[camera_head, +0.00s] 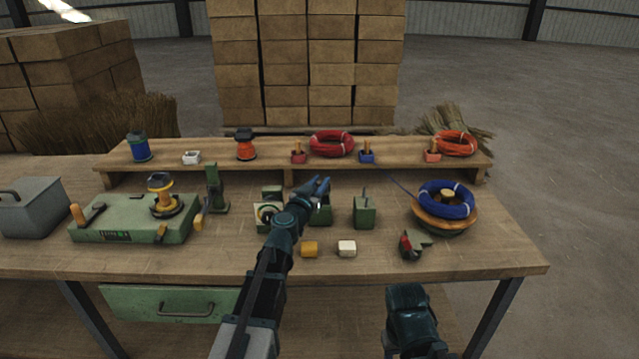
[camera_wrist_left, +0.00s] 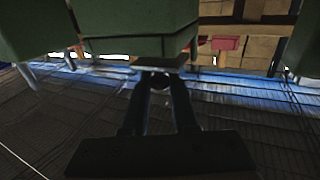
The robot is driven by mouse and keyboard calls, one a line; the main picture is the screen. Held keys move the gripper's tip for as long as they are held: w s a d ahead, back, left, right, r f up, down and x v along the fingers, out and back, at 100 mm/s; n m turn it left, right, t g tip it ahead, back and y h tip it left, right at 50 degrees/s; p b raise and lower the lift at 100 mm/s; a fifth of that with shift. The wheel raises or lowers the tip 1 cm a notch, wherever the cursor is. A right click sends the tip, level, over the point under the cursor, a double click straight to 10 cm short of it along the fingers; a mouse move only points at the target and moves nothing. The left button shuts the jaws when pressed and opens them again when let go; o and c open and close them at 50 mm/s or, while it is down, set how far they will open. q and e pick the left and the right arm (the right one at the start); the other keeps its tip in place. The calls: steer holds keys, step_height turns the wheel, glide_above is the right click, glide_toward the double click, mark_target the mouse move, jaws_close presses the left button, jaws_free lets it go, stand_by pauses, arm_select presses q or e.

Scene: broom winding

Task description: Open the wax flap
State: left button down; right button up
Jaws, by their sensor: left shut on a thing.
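My left arm reaches from the bottom centre to the middle of the table in the head view. Its gripper (camera_head: 318,186) is above a small green box (camera_head: 323,214). In the left wrist view my left gripper (camera_wrist_left: 160,78) is shut on a thin pale edge, probably the wax flap (camera_wrist_left: 150,64), at the lower side of a green body (camera_wrist_left: 140,30). How far the flap is swung cannot be told. Part of the green box is hidden by my arm. My right arm's end (camera_head: 408,308) is low in front of the table; its fingertips cannot be made out.
A green box with a pin (camera_head: 364,212) stands to the right, then a blue coil (camera_head: 447,199). A green machine (camera_head: 130,222) is at left. A raised shelf (camera_head: 270,158) runs behind.

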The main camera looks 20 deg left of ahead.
arm_select(q)
steer(key=shift+r, duration=0.1)
steer(key=shift+w+r+g+p, duration=0.1)
steer(key=shift+r+g+p, duration=0.3)
steer(key=shift+p, duration=0.7)
steer(key=g+p, duration=0.1)
steer(key=p, duration=0.2)
steer(key=w+n+g+p, duration=0.1)
steer(key=g+p, duration=0.1)
steer(key=p, duration=0.2)
steer(key=w+r+g+p, duration=0.1)
steer(key=g+p, duration=0.1)
steer(key=p, duration=0.1)
steer(key=shift+a+r+n, duration=0.1)
steer(key=shift+a+n, duration=0.1)
steer(key=shift+n, duration=0.2)
steer(key=shift+w+a+f+n+g+h+p, duration=0.2)
steer(key=shift+w+f+n+g+h+p, duration=0.25)
steer(key=shift+g+p, duration=1.15)
steer(key=shift+w+a+f+n+g+h+p, duration=0.2)
steer(key=shift+w+n+g+h+p, duration=0.3)
steer(key=shift+g+p, duration=1.15)
steer(key=shift+w+a+f+n+g+h+p, duration=0.15)
steer(key=shift+w+f+n+g+h+p, duration=0.45)
steer(key=shift+g, duration=1.75)
steer(key=shift+r, duration=0.15)
